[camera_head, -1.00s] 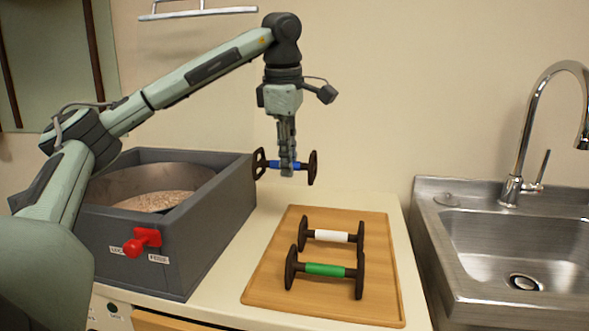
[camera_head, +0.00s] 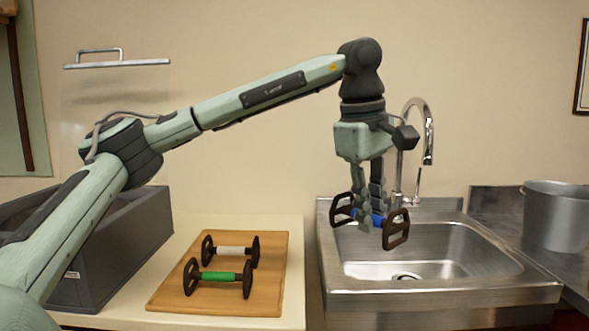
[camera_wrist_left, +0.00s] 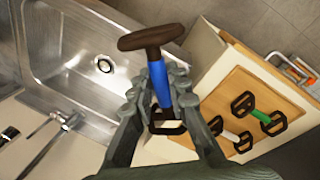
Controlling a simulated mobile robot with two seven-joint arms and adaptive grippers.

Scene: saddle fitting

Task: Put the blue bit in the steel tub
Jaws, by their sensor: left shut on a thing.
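The bit has a dark ring-like end piece on each side. In the left wrist view the blue bit (camera_wrist_left: 159,84) lies between the fingers (camera_wrist_left: 158,100), one dark end towards the top of the picture. The steel tub (camera_head: 556,218) is a round grey metal vessel on the surface at the far right, well right of the gripper. Its inside is mostly hidden. My right gripper is not in view.
The steel sink (camera_head: 350,268) with its tall tap (camera_head: 429,140) lies between the counter and the tub. A wooden board (camera_head: 220,303) carries a white bit (camera_head: 234,250) and a green bit (camera_head: 217,276). A grey box (camera_head: 125,240) stands at left, partly behind my arm.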

